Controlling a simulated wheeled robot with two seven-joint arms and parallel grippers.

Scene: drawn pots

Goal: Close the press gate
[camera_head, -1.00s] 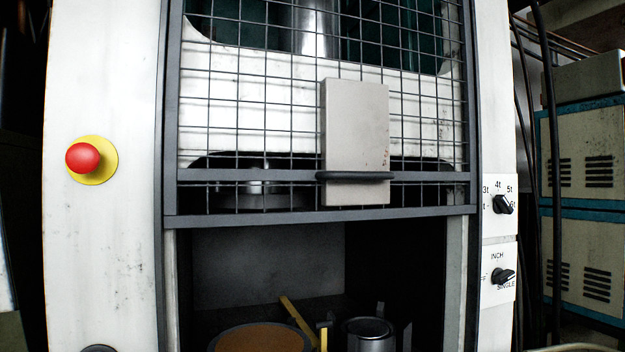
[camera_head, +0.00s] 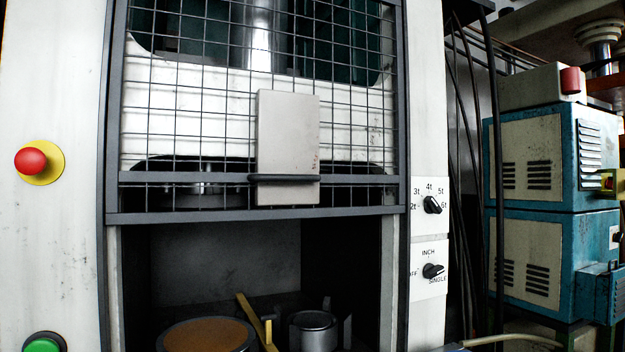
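The press gate (camera_head: 210,102) is a dark-framed wire mesh panel on the front of the white press. A plain grey plate (camera_head: 288,130) with a dark horizontal handle (camera_head: 284,178) sits on it, low and right of its middle. The gate's bottom edge (camera_head: 260,214) is above an open, dark gap into the press. Inside the gap at the bottom are a round brown-topped piece (camera_head: 207,335), a yellow bar (camera_head: 254,318) and a metal cylinder (camera_head: 313,330). Neither of my grippers is in view.
A red stop button (camera_head: 31,161) on yellow and a green button (camera_head: 43,343) are on the press's left face. Two black knobs, an upper one (camera_head: 432,205) and a lower one (camera_head: 433,271), are on its right face. Blue cabinets (camera_head: 555,200) and hanging cables stand at right.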

